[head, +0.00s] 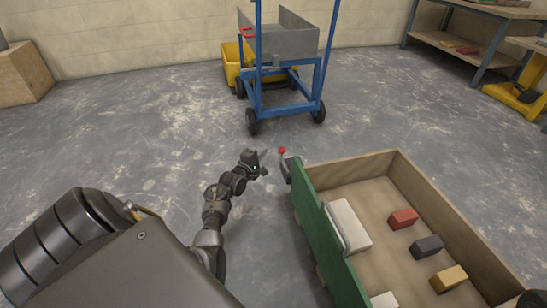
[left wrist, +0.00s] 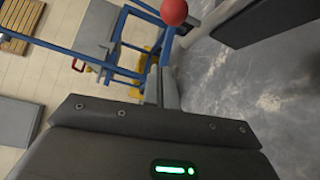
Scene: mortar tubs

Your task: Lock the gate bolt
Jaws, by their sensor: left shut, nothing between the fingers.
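The wooden crate has a green gate panel (head: 327,237) on its left side. At the panel's far end is a small metal bolt (head: 288,168) whose handle ends in a red knob (head: 282,150). The knob stands up; whether the bolt is engaged is too small to tell. The red knob also shows at the top of the left wrist view (left wrist: 174,11). My left gripper (head: 264,165) is shut and empty, just left of the bolt and apart from the knob. My right gripper is not in view.
The crate holds a red block (head: 404,218), a dark block (head: 427,247), a tan block (head: 449,279) and pale slabs (head: 348,225). A blue-framed cart (head: 287,110) with a grey tub (head: 283,43) stands beyond. Concrete floor left of the crate is clear.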

